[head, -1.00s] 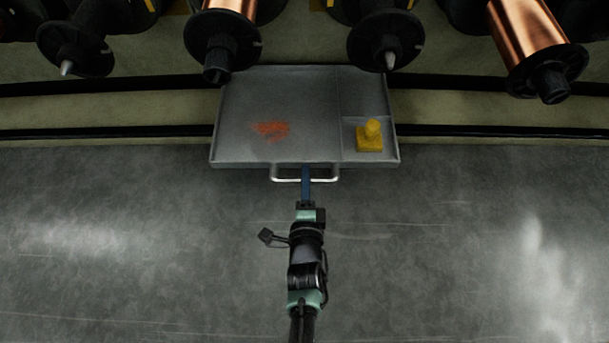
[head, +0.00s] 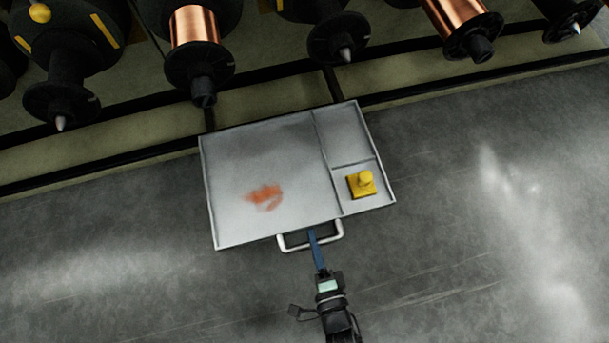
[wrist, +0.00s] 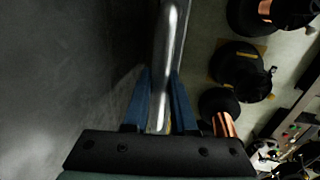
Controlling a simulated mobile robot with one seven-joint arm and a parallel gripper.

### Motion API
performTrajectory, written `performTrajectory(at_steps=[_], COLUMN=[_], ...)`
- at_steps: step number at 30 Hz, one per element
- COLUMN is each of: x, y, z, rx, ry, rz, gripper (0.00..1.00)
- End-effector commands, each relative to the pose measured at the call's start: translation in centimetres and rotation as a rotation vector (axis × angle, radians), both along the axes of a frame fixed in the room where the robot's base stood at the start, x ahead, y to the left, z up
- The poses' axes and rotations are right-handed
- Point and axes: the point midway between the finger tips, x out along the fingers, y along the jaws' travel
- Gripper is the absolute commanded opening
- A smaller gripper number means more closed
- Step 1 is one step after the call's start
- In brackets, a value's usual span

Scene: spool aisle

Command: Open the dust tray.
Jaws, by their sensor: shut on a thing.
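The dust tray (head: 265,228) is a flat grey metal tray pulled well out from the machine's base, over the floor. Its wide compartment holds a smear of orange dust (head: 264,196). A small compartment at its right holds a yellow knobbed block (head: 362,184). A silver bar handle (head: 293,247) is on its front edge. My gripper (head: 313,236) is shut on the handle, near the handle's middle. In the wrist view, the blue fingers of my gripper (wrist: 160,95) stand on both sides of the handle bar (wrist: 168,45).
Several black spool holders, some with copper wire spools (head: 193,24), stick out above and behind the tray. The grey floor (head: 480,250) is clear to both sides and in front.

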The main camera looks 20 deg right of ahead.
Motion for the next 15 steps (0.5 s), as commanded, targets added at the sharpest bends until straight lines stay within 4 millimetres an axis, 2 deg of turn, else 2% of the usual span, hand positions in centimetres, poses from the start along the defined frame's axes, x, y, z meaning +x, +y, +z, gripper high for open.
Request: performTrajectory(at_steps=[1, 6, 12, 15], x=[-1.4, -5.0, -7.7, -8.5], y=[0.1, 0.1, 0.0, 0.0], z=[0.0, 0.0, 0.0, 0.0], rx=[0.000, -0.001, -0.001, -0.001], ry=[0.002, 0.001, -0.001, -0.002], rz=[0.004, 0.003, 0.001, 0.002], gripper=[0.00, 0.00, 0.00, 0.00])
